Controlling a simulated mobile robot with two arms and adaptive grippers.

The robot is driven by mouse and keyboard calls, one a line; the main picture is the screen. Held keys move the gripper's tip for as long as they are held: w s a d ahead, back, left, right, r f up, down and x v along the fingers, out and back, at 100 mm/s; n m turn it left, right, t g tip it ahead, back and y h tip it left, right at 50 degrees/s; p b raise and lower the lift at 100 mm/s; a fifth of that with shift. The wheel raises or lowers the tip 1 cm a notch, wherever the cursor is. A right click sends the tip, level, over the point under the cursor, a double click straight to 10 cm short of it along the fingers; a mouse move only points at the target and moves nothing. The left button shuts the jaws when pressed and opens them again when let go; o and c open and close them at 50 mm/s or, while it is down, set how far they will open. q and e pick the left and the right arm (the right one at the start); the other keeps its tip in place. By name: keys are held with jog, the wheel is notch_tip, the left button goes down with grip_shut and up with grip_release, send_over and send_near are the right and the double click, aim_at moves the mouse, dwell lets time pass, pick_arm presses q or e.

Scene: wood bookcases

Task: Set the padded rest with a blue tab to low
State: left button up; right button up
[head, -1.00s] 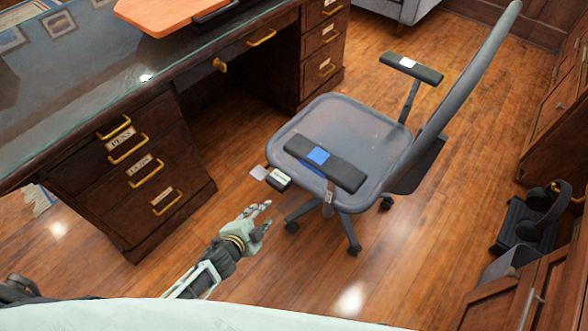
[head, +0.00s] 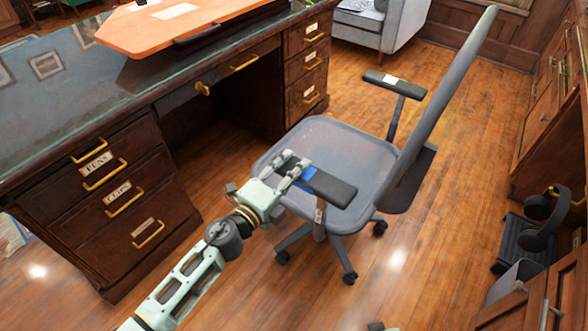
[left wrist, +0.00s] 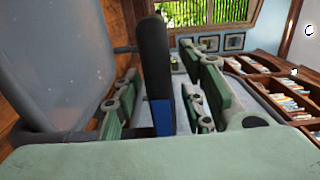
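The padded rest (head: 332,187) is a black armrest pad on the near side of a grey office chair (head: 330,150). Its blue tab (head: 309,174) shows beside my fingers. A post (head: 319,218) holds the pad above seat level. My left gripper (head: 292,170) is at the pad's left end. In the left wrist view the pad (left wrist: 155,65) stands between the parted fingers (left wrist: 165,105), with the blue tab (left wrist: 161,116) low between them. Gaps show on both sides, so the gripper looks open around it. A pale piece at the head view's bottom edge may be my right gripper (head: 377,326).
The far armrest (head: 394,85) has a white tab. A wooden desk (head: 110,200) with labelled drawers stands left of the chair. Headphones (head: 545,220) hang by a cabinet (head: 530,290) at right. Floor (head: 420,230) is clear between the chair and cabinet.

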pick_arm(q)
jog(key=shift+w+d, duration=0.25)
jog(key=shift+w, duration=0.1)
jog(key=shift+c, duration=0.3)
grip_shut()
